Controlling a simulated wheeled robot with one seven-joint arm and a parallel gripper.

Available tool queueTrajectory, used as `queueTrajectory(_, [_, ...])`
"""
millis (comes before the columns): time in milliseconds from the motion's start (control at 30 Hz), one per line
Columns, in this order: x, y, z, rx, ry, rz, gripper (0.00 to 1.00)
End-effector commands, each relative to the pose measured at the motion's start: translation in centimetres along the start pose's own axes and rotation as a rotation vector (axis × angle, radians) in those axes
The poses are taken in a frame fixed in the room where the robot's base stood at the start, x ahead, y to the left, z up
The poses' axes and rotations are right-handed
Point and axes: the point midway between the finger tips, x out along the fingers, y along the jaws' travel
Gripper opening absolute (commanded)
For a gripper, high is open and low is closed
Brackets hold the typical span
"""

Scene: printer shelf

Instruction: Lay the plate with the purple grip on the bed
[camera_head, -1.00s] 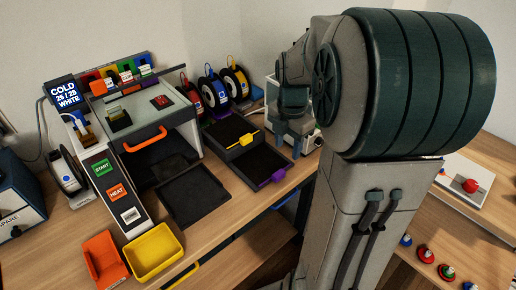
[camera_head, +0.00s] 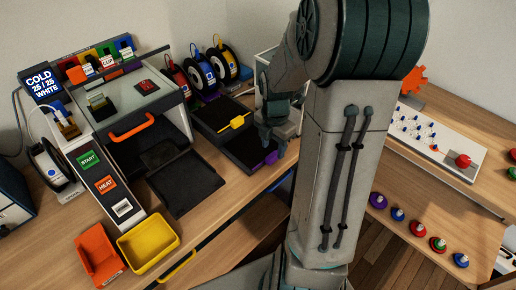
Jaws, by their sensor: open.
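The dark plate with the purple grip (camera_head: 271,158) lies flat in the front slot of a rack on the table, right of the printer. Its right part is partly hidden behind my gripper (camera_head: 272,140). My gripper is open and points down close above the plate, near the purple grip; I cannot tell whether it touches. The printer (camera_head: 140,95) has its front open under an orange handle (camera_head: 134,131). A bare dark panel (camera_head: 187,183) extends from the opening; I cannot tell whether it is the bed or a lowered door.
A plate with a yellow grip (camera_head: 236,122) lies behind. Spools (camera_head: 217,64) stand at the back. A yellow bin (camera_head: 148,252) and an orange bin (camera_head: 98,254) sit at the front edge. A pegboard with a red button (camera_head: 463,161) is at right.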

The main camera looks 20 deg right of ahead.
Motion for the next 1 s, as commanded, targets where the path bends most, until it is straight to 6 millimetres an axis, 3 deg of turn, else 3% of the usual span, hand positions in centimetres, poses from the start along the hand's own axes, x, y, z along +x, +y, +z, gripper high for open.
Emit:
queueTrajectory(200, [2.9,0.1,0.0,-0.001,0.002,-0.002,0.45])
queueTrajectory(467, [3.2,0.1,0.1,0.000,0.000,0.001,0.45])
queueTrajectory(500, [3.2,0.1,0.1,0.001,0.000,0.001,0.43])
queueTrajectory(667, [3.2,0.1,0.1,0.001,0.000,0.000,0.00])
queueTrajectory(1000, [3.1,0.1,0.1,0.001,-0.001,0.001,0.00])
